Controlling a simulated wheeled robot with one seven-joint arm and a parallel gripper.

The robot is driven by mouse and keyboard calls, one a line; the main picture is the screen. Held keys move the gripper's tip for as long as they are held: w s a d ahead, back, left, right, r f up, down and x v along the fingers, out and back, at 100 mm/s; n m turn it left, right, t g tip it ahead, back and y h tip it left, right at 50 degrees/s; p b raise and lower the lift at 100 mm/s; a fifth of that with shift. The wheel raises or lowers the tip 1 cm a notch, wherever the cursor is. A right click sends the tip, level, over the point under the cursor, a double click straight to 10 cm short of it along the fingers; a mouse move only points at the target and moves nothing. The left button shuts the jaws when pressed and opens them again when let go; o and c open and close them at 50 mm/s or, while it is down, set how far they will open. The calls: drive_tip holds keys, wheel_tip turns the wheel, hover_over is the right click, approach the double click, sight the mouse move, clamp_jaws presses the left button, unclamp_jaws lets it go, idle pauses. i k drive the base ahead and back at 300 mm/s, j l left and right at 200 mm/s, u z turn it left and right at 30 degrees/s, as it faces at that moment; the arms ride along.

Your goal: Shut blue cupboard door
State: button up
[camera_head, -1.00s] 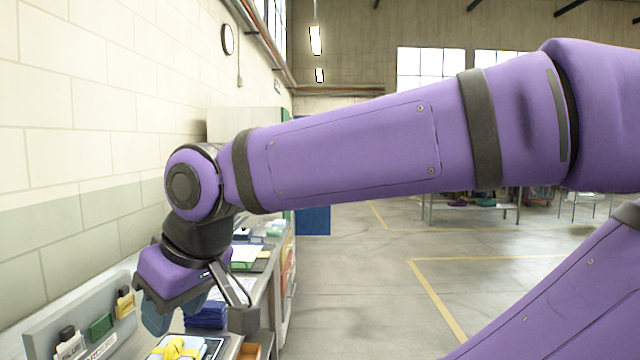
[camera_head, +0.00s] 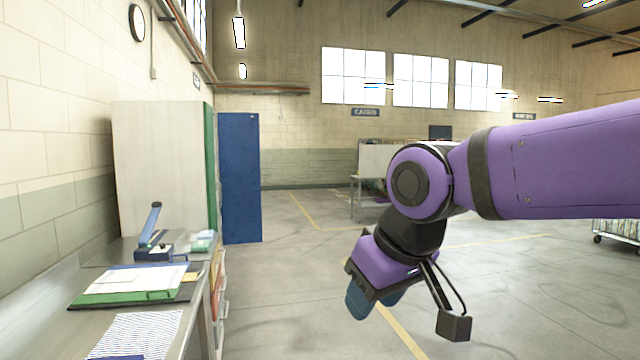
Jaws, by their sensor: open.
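The blue cupboard door (camera_head: 240,178) stands open beyond the workbench. It sticks out to the right from the tall pale cupboard (camera_head: 158,168), whose front edge shows a green panel (camera_head: 211,168). The cupboard's inside is hidden from here. My gripper (camera_head: 412,315) hangs at the end of my purple arm, right of the blue door and apart from it. It points down with its fingers spread, and I see nothing between them.
A metal workbench (camera_head: 150,312) runs along the left wall, holding a blue-handled tool (camera_head: 152,235), papers on a green folder (camera_head: 135,285) and a printed sheet (camera_head: 138,333). Open concrete floor (camera_head: 300,290) lies between bench and gripper. A wheeled rack (camera_head: 615,235) stands far right.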

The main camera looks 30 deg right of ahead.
sight(239, 146)
drive_tip(key=i+l+z, duration=0.25)
drive_tip(key=i+z, duration=0.65)
drive_tip(key=i, duration=8.85)
drive_tip(key=i+u, duration=0.15)
drive_tip(key=i, duration=1.45)
drive_tip(key=i+u, duration=0.2)
drive_tip(key=u, duration=1.55)
